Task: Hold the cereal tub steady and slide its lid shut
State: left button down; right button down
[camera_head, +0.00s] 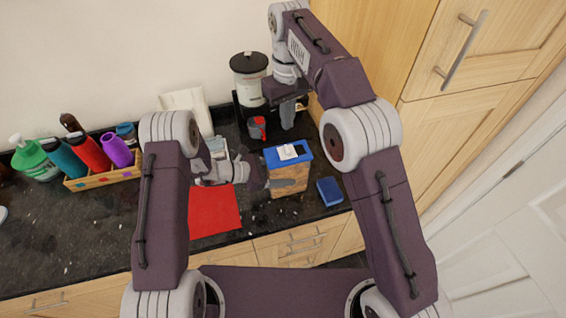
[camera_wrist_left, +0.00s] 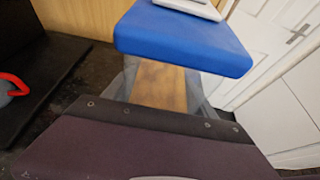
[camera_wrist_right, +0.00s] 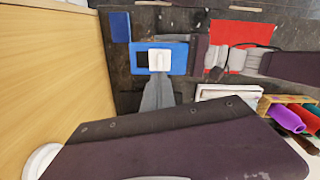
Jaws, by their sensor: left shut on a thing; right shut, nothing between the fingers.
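The cereal tub (camera_head: 288,178) stands upright on the counter, with a clear body holding brown contents and a blue top (camera_head: 303,150). A white sliding lid (camera_wrist_right: 158,61) sits on the blue top, with a dark opening (camera_wrist_right: 141,59) beside it in the right wrist view. My left gripper (camera_head: 282,184) is shut on the tub's body, below the blue top. In the left wrist view its fingers lie on either side of the body (camera_wrist_left: 160,85). My right gripper (camera_head: 288,118) is shut and empty, behind the tub and apart from the white lid.
A red mat (camera_head: 214,210) lies left of the tub and a blue block (camera_head: 329,191) lies to its right. A wooden crate (camera_head: 103,174) of bottles stands at the left. Wooden cabinets close in the right.

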aim_at(279, 154)
jog(key=n+y, duration=0.1)
jog(key=n, duration=0.4)
jog(key=a+n+y, duration=0.1)
jog(key=n, duration=0.4)
jog(key=n+g+y, duration=0.1)
jog(key=n, duration=0.4)
jog(key=shift+s+a+y, duration=0.3)
jog(key=shift+s+a, duration=0.05)
jog(key=shift+s, duration=0.05)
jog(key=shift+f, duration=0.1)
jog(key=x, duration=0.9)
jog(key=shift+s, duration=0.15)
jog(key=shift+w+d+f, duration=0.2)
jog(key=shift+w+d, duration=0.05)
jog(key=shift+d, duration=0.35)
jog(key=shift+w+d+f, duration=0.25)
jog(key=shift+d, duration=0.4)
jog(key=shift+w+d, duration=0.15)
jog(key=shift+d, duration=0.35)
